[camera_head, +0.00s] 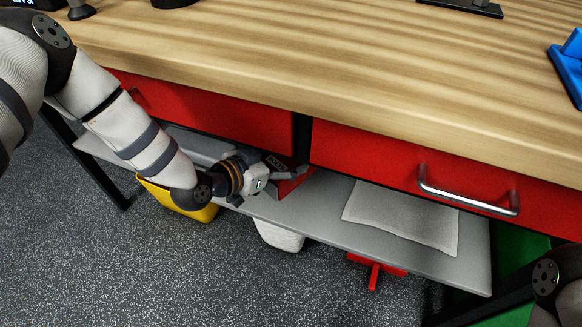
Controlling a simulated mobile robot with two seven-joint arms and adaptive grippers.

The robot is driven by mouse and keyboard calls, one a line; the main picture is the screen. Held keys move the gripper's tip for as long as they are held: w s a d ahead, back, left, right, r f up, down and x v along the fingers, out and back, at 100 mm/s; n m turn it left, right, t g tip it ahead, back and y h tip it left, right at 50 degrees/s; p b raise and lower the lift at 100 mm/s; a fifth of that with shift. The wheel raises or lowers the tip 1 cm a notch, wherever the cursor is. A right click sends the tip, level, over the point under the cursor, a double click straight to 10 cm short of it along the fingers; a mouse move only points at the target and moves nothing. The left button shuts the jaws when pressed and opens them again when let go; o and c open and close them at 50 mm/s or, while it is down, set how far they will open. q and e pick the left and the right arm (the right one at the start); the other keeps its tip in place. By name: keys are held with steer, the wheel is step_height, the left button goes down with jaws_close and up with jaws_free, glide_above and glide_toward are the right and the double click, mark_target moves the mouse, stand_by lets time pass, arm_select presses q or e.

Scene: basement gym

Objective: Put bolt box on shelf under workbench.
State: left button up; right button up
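The bolt box (292,184) is a small red box with a dark label on it. It is at the grey shelf (330,226) under the workbench (330,75), left of the cloth, partly hidden by my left gripper. I cannot tell whether its base touches the shelf. My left gripper (287,178) reaches in under the red drawers, with its fingers at the box. The view does not show whether they are closed on it. My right arm shows at the lower right, and its gripper is out of view.
A light grey cloth (402,218) lies on the shelf's right part. Red drawers overhang the shelf; the right one has a metal handle (468,195). Below are a yellow bin (180,200), a white object (279,236) and a red object (375,268).

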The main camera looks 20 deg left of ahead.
arm_select(q)
steer(key=w+f+b, duration=0.1)
steer(key=w+f, duration=0.1)
steer(key=w+f+b, duration=0.1)
steer(key=w+f, duration=0.1)
steer(key=f, duration=0.1)
steer(key=shift+w+f, duration=0.2)
steer(key=shift+f, duration=0.15)
steer(key=f, duration=0.1)
steer(key=f+b, duration=0.1)
steer(key=f, duration=0.1)
steer(key=shift+w+f, duration=0.2)
steer(key=shift+w, duration=0.05)
steer(key=shift+r, duration=0.1)
steer(key=shift+f+b, duration=0.2)
steer(key=shift+b, duration=0.15)
steer(key=o, duration=1.3)
